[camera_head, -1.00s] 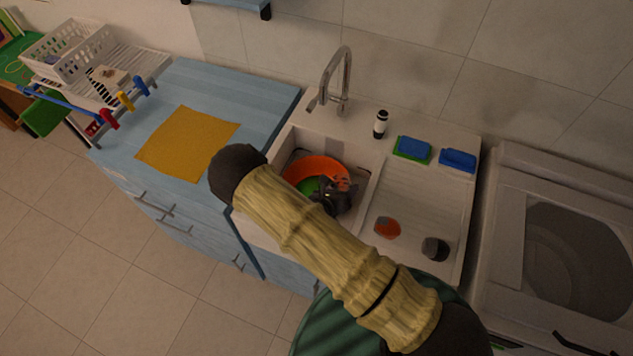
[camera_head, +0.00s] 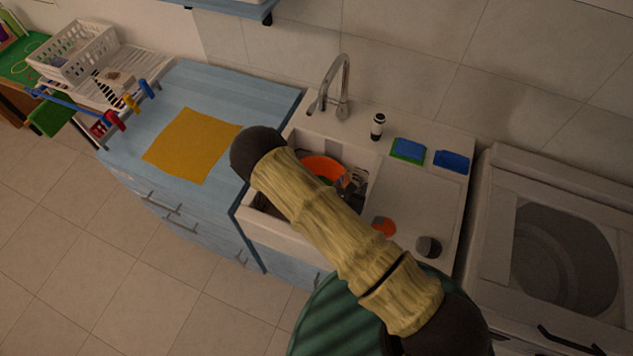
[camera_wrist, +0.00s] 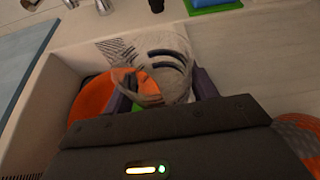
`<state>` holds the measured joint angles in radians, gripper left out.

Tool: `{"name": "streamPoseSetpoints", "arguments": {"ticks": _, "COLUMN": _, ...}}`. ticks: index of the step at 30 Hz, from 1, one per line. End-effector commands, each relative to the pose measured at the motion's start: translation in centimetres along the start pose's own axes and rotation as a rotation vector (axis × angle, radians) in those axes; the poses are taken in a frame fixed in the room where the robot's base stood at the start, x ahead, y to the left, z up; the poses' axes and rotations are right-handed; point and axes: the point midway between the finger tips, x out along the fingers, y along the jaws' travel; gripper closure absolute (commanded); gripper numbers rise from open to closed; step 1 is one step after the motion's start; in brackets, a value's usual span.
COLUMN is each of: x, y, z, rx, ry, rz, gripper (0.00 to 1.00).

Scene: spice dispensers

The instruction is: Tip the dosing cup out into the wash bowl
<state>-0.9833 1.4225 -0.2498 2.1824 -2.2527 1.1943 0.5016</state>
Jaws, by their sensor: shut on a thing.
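My gripper (camera_wrist: 158,100) is shut on the clear dosing cup (camera_wrist: 165,62), which sits between its purple fingers. The cup looks tilted in the wrist view; I cannot tell whether anything is in it. The orange wash bowl (camera_wrist: 92,98) stands in the sink, below and to the left of the cup in the wrist view, partly hidden by my gripper. In the head view, the bowl (camera_head: 322,164) shows beyond my arm, with the gripper and cup at its right side. Something green shows inside the bowl.
The white sink (camera_head: 262,226) has a tap (camera_head: 343,85) behind it. A small bottle (camera_head: 378,126), blue sponges (camera_head: 452,161), an orange item (camera_head: 384,226) and a dark round item (camera_head: 428,246) stand to the right. A yellow cloth (camera_head: 192,145) lies on the blue counter.

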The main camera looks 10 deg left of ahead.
Motion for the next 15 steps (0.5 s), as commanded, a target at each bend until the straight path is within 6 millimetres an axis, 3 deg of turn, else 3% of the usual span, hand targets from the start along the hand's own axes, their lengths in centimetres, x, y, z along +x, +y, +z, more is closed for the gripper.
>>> {"name": "streamPoseSetpoints", "arguments": {"ticks": 15, "x": -0.18, "y": -0.35, "z": 0.22, "rx": 0.050, "ry": -0.014, "rz": 0.021, "gripper": 0.69}}
